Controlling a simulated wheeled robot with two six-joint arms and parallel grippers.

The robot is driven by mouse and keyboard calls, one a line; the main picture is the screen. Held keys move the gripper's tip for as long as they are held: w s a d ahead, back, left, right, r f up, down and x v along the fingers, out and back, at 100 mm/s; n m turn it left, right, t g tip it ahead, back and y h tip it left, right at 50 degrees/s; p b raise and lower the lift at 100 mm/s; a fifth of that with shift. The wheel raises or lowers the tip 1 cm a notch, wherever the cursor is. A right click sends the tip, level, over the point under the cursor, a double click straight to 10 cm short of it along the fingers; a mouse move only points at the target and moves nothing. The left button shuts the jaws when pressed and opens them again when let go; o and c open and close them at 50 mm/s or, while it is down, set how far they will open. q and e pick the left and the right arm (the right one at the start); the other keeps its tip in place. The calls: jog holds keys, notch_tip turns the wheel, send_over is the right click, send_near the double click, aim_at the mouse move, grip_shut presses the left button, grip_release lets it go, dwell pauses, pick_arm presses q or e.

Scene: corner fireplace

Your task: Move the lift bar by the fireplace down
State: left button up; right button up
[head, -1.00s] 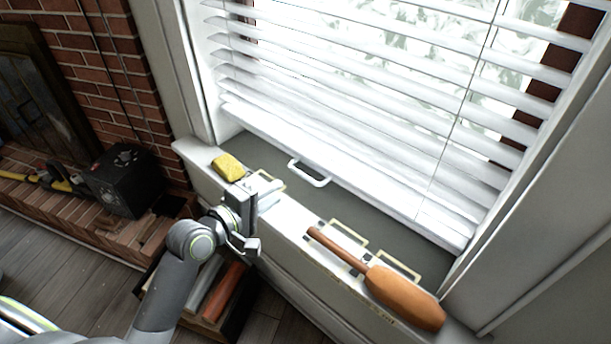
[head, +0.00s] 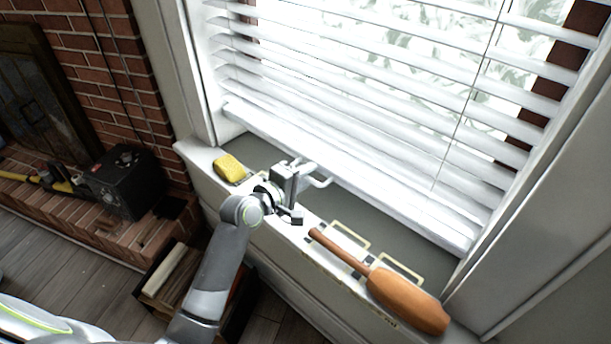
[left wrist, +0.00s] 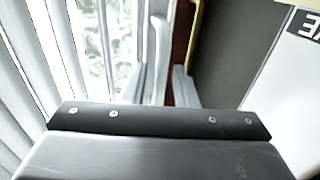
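The lift bar is a white U-shaped handle (head: 322,182) on the bottom rail of the white window blind (head: 350,185). The blind hangs a little above the grey sill. My left gripper (head: 303,170) is at the handle's left side and hides part of it in the head view. In the left wrist view my two fingers (left wrist: 160,88) stand apart, with a white bar-like piece (left wrist: 159,50) beyond or between them. I cannot tell whether they touch it. My right gripper is not in view.
A yellow sponge (head: 229,168) lies on the ledge left of my gripper. A brown wooden paddle-like object (head: 405,297) lies on the ledge to the right. A black box (head: 124,182) stands on the brick hearth (head: 98,226). The grey sill (head: 385,228) between is mostly clear.

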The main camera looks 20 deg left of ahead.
pick_arm(q)
grip_shut()
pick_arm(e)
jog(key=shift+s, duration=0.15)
